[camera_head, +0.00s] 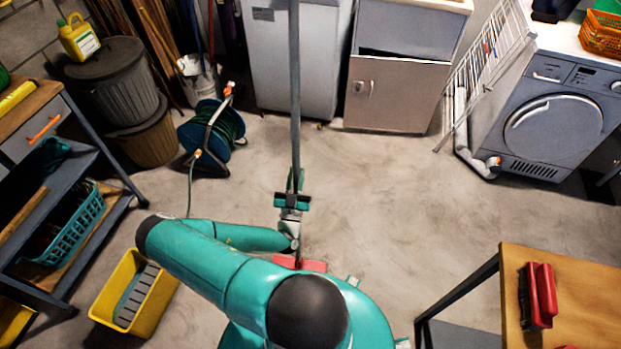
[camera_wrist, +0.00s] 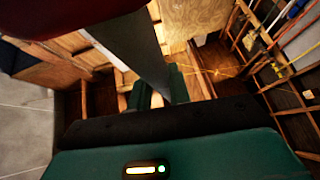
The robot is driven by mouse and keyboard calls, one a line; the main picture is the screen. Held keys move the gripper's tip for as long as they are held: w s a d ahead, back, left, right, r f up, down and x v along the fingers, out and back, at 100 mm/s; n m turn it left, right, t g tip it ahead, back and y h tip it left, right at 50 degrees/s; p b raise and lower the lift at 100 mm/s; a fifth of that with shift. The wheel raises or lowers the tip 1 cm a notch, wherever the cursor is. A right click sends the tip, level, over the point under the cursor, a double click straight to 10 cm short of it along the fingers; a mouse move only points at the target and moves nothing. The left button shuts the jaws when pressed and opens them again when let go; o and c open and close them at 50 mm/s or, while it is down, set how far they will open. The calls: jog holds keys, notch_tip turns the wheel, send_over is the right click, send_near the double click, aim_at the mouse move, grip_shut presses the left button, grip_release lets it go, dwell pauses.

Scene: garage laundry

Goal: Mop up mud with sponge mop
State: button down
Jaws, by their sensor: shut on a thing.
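The sponge mop stands about upright, its long grey pole (camera_head: 294,90) rising past the cabinets to the top of the head view. Its red head (camera_head: 301,264) is low near my body, partly hidden by my teal arm. My gripper (camera_head: 291,201) is shut on the pole. In the wrist view the wide grey pole (camera_wrist: 138,45) runs down between the green fingers of my gripper (camera_wrist: 160,92). A dark red shape fills the top left there; I cannot tell what it is. I cannot make out any clear mud patch; my arm and body hide some floor.
A yellow bucket (camera_head: 164,295) with a grey insert stands at lower left. A hose reel (camera_head: 226,124) and bins (camera_head: 118,92) are at left. A table (camera_head: 590,290) with a red brush is at lower right. A washer (camera_head: 550,122) and cabinets line the back. The middle floor is clear.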

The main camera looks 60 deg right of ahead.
jog(key=s+g, duration=0.1)
jog(key=s+d+m+g, duration=0.1)
jog(key=s, duration=0.1)
jog(key=s+g, duration=0.1)
jog(key=shift+s+d+f+h, duration=0.2)
jog(key=shift+d+f+h, duration=0.05)
jog(key=shift+h, duration=0.05)
jog(key=shift+f, duration=3.3)
jog(key=w+d, duration=0.2)
jog(key=d, duration=1.1)
jog(key=w+d, duration=0.2)
jog(key=d, duration=1.1)
jog(key=shift+w+r, duration=0.1)
